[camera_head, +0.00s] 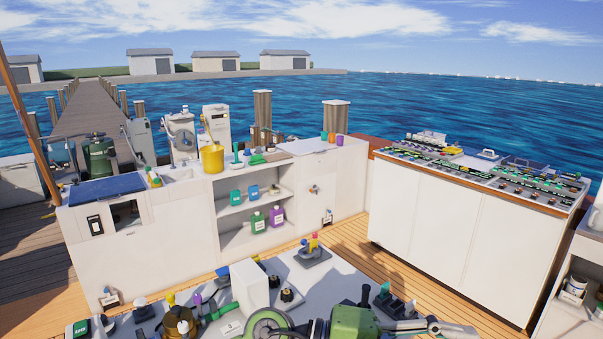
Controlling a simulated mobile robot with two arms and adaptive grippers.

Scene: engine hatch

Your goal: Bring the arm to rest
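Neither of my grippers can be made out in the head view, and no arm of mine is clearly seen. The engine hatch area fills the bottom of the view, with a grey top (330,272) crowded with parts. A green machine part (354,322) and a round green-rimmed part (268,324) sit at its near edge, cut off by the frame. A grey metal piece (432,325) lies to their right; I cannot tell what it is.
A white cabinet (175,225) with open shelves stands behind, with a yellow bucket (211,158) on top. A white console (455,235) covered with small parts stands at right. Wooden deck (350,240) is clear between them. Water lies beyond.

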